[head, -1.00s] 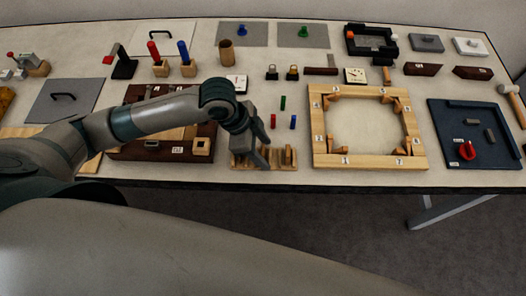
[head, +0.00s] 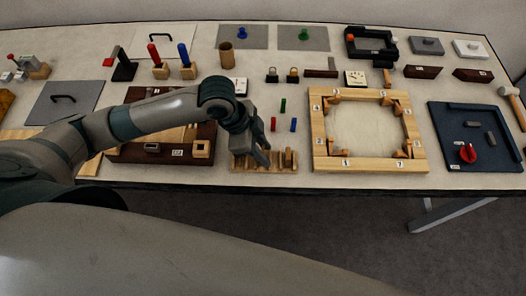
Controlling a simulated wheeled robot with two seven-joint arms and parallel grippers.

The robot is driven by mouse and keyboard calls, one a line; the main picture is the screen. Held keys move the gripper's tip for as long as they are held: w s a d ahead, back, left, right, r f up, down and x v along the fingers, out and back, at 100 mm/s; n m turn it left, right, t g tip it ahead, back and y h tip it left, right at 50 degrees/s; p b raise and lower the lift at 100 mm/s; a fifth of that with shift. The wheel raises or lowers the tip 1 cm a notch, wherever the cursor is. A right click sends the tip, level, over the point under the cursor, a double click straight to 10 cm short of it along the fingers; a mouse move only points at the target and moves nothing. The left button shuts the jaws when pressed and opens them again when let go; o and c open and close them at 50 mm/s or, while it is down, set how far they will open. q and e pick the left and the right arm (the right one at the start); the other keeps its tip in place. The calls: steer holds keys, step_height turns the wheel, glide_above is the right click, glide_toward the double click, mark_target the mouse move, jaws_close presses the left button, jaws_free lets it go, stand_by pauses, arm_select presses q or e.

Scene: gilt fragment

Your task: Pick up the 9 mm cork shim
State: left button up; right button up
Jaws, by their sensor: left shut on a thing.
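A light wooden rack (head: 250,168) stands near the front edge of the table, with several tan, cork-coloured upright pieces (head: 288,158) in it. Their size marks are too small to read, so I cannot tell which is the 9 mm one. My left gripper (head: 262,158) points down at the rack's middle. Its fingers are close together, shut on a cork shim, which is mostly hidden by the fingers. I cannot tell whether the shim is clear of the rack. My right gripper is not in view.
A wooden frame with numbered corner blocks (head: 318,150) stands just right of the rack. A dark brown box (head: 120,155) is on the left, under my left forearm. Small red, green and blue pegs (head: 283,106) stand behind the rack. A dark blue tray (head: 440,125) lies far right.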

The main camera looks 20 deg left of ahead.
mark_target(264, 147)
arm_select(q)
steer(key=r, duration=0.2)
steer(key=r+b, duration=0.1)
steer(key=shift+s+d+r, duration=0.15)
steer(key=shift+s+d, duration=0.1)
steer(key=shift+s, duration=0.05)
steer(key=s+d+r+p, duration=0.5)
steer(key=s+r+p, duration=0.1)
steer(key=s, duration=0.3)
steer(key=shift+s+d+r+p, duration=0.25)
steer(key=shift+r+p, duration=0.1)
steer(key=shift+p, duration=0.15)
